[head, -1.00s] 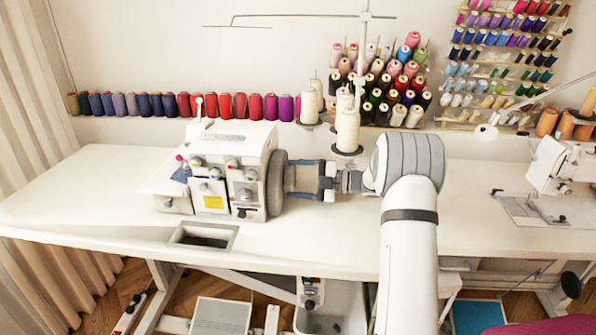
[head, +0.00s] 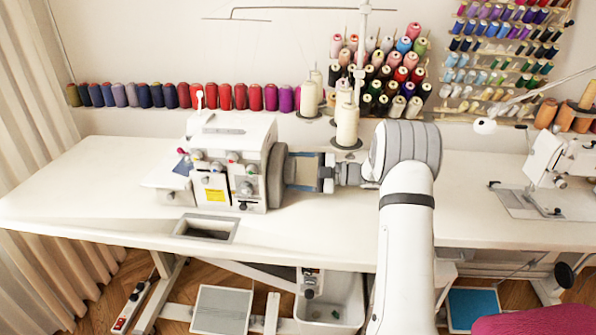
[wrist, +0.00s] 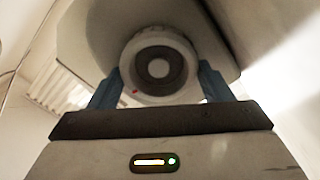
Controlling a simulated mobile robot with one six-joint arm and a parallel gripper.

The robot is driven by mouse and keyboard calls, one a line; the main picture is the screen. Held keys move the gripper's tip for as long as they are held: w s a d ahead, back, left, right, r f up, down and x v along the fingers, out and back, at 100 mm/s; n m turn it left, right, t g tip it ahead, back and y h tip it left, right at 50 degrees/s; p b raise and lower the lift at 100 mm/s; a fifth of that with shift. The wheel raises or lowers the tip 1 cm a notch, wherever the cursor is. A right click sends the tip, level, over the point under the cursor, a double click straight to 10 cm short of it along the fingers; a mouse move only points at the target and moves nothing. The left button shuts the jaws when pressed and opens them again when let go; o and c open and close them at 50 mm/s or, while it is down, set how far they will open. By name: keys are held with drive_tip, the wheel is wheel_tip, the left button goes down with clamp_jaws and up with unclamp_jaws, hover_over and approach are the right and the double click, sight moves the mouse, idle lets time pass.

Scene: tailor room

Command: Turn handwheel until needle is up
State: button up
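The white overlock sewing machine (head: 232,160) stands on the table, with colored dials on its front. Its dark grey handwheel (head: 277,177) is on the right side. My gripper (head: 298,172) reaches in from the right, level with the handwheel. In the wrist view, the handwheel's round hub (wrist: 158,68) has a red dot at its lower left. The blue fingers of my gripper (wrist: 158,85) lie on both sides of the hub and appear to press on it. The needle is not visible in either view.
The white table (head: 90,190) is clear on the left. Thread cones on a stand (head: 347,125) rise behind my arm. A second sewing machine (head: 560,160) stands at the right. A rectangular opening (head: 205,228) lies in front of the overlock machine.

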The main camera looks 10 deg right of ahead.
drive_tip(key=o, duration=0.4)
drive_tip(key=shift+d, duration=0.1)
drive_tip(key=v, duration=0.7)
drive_tip(key=shift+d, duration=0.2)
drive_tip(key=shift+s, duration=0.1)
